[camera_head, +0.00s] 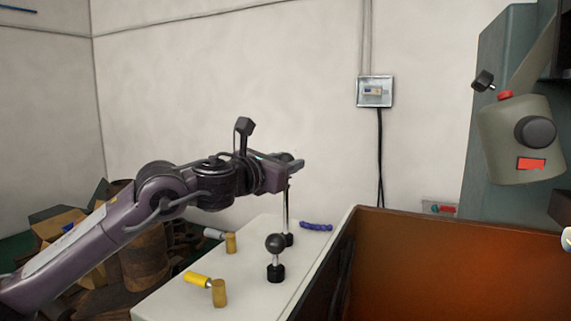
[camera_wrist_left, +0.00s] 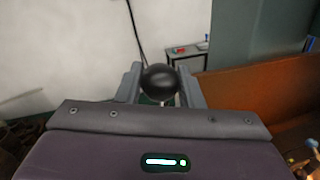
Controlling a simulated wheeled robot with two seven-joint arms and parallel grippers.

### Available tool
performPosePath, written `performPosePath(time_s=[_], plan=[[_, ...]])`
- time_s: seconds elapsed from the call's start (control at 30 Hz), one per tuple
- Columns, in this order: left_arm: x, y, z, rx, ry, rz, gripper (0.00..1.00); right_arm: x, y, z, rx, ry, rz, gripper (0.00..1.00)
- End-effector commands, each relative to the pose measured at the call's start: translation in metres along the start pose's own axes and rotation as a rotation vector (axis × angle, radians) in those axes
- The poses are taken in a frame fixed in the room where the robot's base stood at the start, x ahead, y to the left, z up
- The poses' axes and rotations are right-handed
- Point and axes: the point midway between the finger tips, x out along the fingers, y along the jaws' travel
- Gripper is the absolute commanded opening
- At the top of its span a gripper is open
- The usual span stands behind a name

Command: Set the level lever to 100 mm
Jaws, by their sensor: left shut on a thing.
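A tall lever with a thin metal rod (camera_head: 286,208) and a black foot stands upright at the far side of the white bench top (camera_head: 180,268). My left gripper (camera_head: 292,164) reaches in from the left and is at the top of this rod. In the left wrist view its two fingers are shut on the lever's black ball knob (camera_wrist_left: 161,82). A shorter lever with a black ball knob (camera_head: 275,243) stands nearer on the same bench, apart from my gripper. No scale or millimetre marking is readable, so I cannot tell the level setting.
Yellow-handled (camera_head: 197,279) and grey-handled (camera_head: 214,234) parts with brass-coloured ends are on the bench. A blue curved piece (camera_head: 316,226) lies behind the tall lever. An orange-brown bin (camera_head: 450,255) borders the bench at right. A grey machine head (camera_head: 520,135) hangs above it.

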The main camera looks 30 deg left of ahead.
Motion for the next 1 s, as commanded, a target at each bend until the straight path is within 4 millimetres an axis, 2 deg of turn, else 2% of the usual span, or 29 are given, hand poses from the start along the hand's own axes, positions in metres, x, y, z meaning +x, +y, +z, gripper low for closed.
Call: performPosePath(time_s=[0.03, 0.37, 0.4, 0.53, 0.83, 1.0], plan=[[0.000, -0.001, -0.006, 0.001, 0.004, -0.001, 0.00, 0.005, -0.001, 0.000, 0.000, 0.001, -0.001, 0.36], [0.000, 0.000, -0.004, 0.000, 0.003, 0.000, 0.00, 0.003, -0.001, 0.000, 0.000, 0.001, -0.001, 0.36], [0.000, 0.000, -0.003, 0.000, 0.002, 0.000, 0.38, 0.003, 0.000, 0.000, 0.000, 0.001, 0.000, 0.36], [0.000, 0.000, -0.003, 0.000, 0.001, 0.001, 0.54, 0.003, 0.000, 0.000, 0.000, 0.002, 0.000, 0.36], [-0.002, 0.000, -0.003, 0.000, 0.000, 0.001, 0.54, 0.005, 0.003, 0.000, 0.000, 0.001, 0.004, 0.36], [-0.024, 0.000, -0.006, 0.002, -0.001, 0.002, 0.54, 0.016, 0.004, 0.002, -0.001, 0.000, 0.006, 0.36]])
